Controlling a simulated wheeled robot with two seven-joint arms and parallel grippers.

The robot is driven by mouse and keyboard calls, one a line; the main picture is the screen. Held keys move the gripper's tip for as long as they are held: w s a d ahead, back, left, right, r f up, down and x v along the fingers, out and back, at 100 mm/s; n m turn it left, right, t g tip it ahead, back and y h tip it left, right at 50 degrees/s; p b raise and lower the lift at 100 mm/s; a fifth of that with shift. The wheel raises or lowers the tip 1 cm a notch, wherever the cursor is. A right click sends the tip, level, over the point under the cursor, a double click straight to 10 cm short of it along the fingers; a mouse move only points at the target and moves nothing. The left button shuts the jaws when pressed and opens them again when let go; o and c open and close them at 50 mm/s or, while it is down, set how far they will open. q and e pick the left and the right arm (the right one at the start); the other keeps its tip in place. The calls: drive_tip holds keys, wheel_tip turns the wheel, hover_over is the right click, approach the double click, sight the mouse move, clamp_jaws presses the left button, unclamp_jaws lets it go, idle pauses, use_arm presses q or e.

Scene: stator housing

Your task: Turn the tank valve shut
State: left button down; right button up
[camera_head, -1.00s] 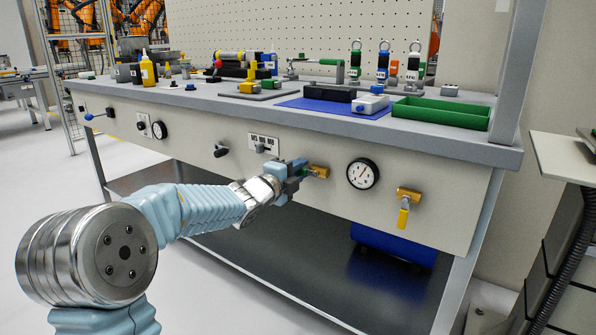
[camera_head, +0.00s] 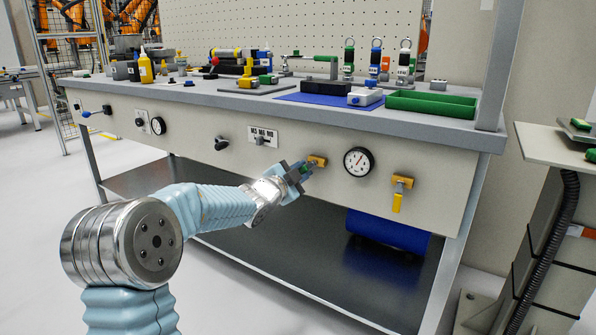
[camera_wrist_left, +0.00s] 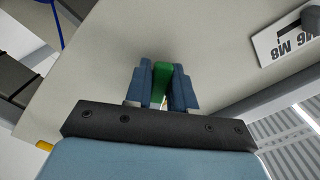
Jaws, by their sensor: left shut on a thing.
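A valve with a brass body (camera_head: 317,161) sits on the front panel of the bench, left of the round gauge. Its green handle (camera_head: 304,169) points down and to the left. My left gripper (camera_head: 301,172) is at this handle. In the left wrist view the green handle (camera_wrist_left: 161,80) lies between the two blue fingers (camera_wrist_left: 161,88), which are shut on it. The fingers hide part of the handle. My right gripper is not in view.
A round gauge (camera_head: 358,161) and a second brass valve (camera_head: 402,183) with a yellow handle hanging down are to the right. A blue tank (camera_head: 388,231) stands on the lower shelf. A black knob (camera_head: 221,144) protrudes at left.

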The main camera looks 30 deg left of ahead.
sight(320, 176)
use_arm(q)
drive_tip(key=n, duration=0.2)
drive_tip(key=d+f+n, duration=0.1)
drive_tip(key=n+b, duration=0.1)
drive_tip(key=n, duration=0.1)
drive_tip(key=shift+s+d+f+n, duration=0.1)
drive_tip(key=shift+d+f+n, duration=0.2)
drive_tip(key=shift+d, duration=0.1)
drive_tip(key=shift+d+f+n+b, duration=0.15)
drive_tip(key=shift+d+n, duration=0.3)
drive_tip(key=shift+n, duration=0.65)
drive_tip(key=shift+d+f+n+b, duration=0.1)
drive_tip(key=shift+d+n+b, duration=0.25)
drive_tip(key=shift+n, duration=0.75)
drive_tip(key=shift+d, duration=0.15)
drive_tip(key=c, duration=1)
unclamp_jaws()
drive_tip(key=shift+r, duration=0.1)
drive_tip(key=shift+c, duration=0.2)
drive_tip(key=shift+s, duration=0.15)
drive_tip(key=s+a, duration=0.1)
drive_tip(key=s, duration=1.2)
drive_tip(key=shift+s+p, duration=0.3)
